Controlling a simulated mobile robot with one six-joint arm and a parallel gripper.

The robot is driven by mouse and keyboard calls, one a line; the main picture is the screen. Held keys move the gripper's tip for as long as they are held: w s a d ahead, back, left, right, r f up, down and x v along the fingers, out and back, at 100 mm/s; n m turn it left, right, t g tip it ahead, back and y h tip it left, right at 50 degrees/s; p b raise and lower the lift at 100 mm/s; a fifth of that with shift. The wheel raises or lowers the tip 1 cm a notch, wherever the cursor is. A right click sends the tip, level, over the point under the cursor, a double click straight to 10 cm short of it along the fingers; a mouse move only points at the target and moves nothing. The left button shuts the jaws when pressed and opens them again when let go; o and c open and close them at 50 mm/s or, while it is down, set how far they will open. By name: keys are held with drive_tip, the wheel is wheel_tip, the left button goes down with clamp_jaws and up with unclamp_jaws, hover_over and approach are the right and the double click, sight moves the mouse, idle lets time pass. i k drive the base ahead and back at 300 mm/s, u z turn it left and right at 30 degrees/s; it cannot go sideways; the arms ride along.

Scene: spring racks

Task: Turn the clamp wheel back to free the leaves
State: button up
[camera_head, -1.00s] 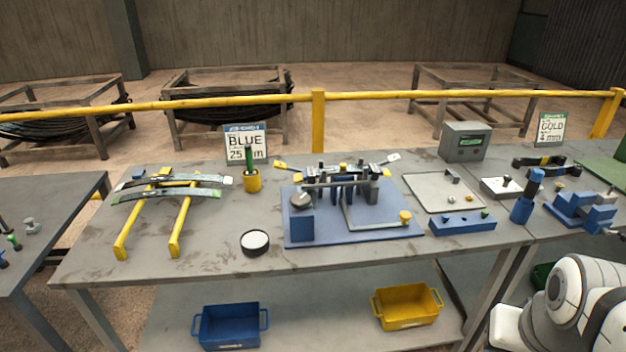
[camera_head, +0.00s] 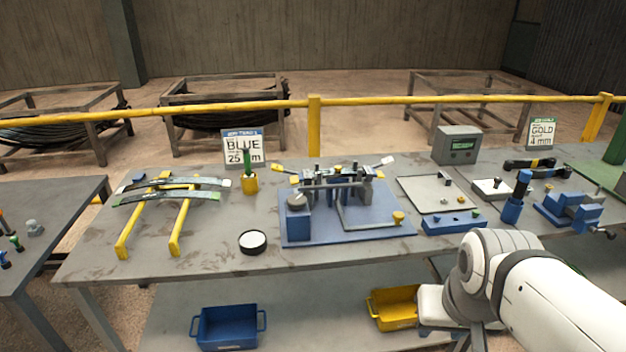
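A blue clamp fixture sits on a blue base plate (camera_head: 345,234) in the middle of the bench. A round grey wheel (camera_head: 297,201) tops the blue block (camera_head: 298,227) at its left front; I take this as the clamp wheel. Leaves (camera_head: 378,166) lie across the fixture, partly hidden by its dark posts and grey bar; their ends stick out at the back left and back right. A bent grey lever with a yellow knob (camera_head: 398,217) is at the front right. My white arm shows at the lower right, apart from the fixture. No gripper fingers are visible.
Two curved leaves (camera_head: 175,194) rest on yellow rails (camera_head: 181,226) at left. A round black-rimmed pot (camera_head: 253,242) and a yellow cup (camera_head: 250,183) stand near the fixture. A grey tray (camera_head: 413,201) and blue block (camera_head: 454,222) lie right. A blue bin (camera_head: 229,329) sits below.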

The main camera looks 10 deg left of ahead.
sight(295, 201)
drive_tip(key=i, duration=1)
drive_tip(key=u, duration=0.05)
